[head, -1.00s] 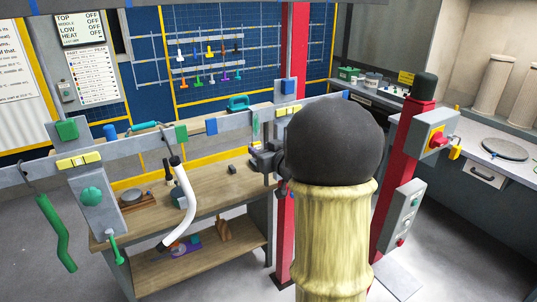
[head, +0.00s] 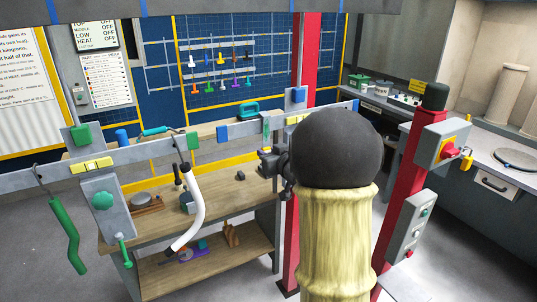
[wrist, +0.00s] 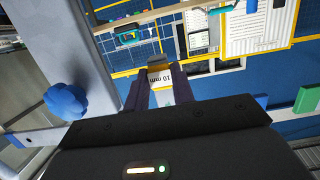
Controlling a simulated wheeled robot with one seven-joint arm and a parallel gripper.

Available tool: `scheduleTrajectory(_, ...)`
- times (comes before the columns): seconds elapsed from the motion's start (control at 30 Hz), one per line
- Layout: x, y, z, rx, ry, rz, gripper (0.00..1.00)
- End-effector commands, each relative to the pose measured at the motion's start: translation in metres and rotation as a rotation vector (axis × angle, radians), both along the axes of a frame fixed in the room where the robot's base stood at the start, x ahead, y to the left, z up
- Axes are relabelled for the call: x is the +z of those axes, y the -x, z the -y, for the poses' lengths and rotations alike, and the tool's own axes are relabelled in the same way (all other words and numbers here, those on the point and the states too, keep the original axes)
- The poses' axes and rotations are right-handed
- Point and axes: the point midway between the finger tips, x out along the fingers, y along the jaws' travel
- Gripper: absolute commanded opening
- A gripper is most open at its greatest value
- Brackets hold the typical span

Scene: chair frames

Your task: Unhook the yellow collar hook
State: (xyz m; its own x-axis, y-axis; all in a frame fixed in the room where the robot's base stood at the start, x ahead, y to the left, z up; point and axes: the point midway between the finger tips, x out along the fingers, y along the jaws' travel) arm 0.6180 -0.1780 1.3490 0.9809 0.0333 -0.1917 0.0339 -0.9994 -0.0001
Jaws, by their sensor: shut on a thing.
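My gripper (head: 273,162) is just in front of the grey rail (head: 240,131), mostly hidden behind my own arm in the head view. In the wrist view my gripper (wrist: 159,80) is shut on a small piece with a yellow band and a white label reading "10 mm", which I take to be the yellow collar hook (wrist: 160,73). Whether the hook still touches the rail is hidden.
A white bent tube (head: 192,210) and a green hook (head: 66,235) hang from the rail to the left. A wooden bench (head: 225,200) stands behind. A red post (head: 409,190) with switch boxes is close on the right. A blue knob (wrist: 67,101) is near my gripper.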

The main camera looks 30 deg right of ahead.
Motion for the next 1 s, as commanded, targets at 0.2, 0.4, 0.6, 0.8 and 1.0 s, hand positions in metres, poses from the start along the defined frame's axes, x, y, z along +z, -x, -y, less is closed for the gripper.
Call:
scheduleTrajectory(0.2, 0.005, -0.001, 0.0, 0.0, 0.0, 0.001, 0.0)
scheduleTrajectory(0.4, 0.008, -0.001, 0.0, 0.0, 0.0, 0.001, 0.0)
scheduleTrajectory(0.6, 0.011, -0.001, 0.0, 0.0, 0.0, 0.001, 0.0)
scheduleTrajectory(0.8, 0.014, -0.002, 0.0, 0.0, 0.0, 0.001, 0.0)
scheduleTrajectory(1.0, 0.016, -0.002, 0.0, 0.0, 0.0, 0.001, 0.0)
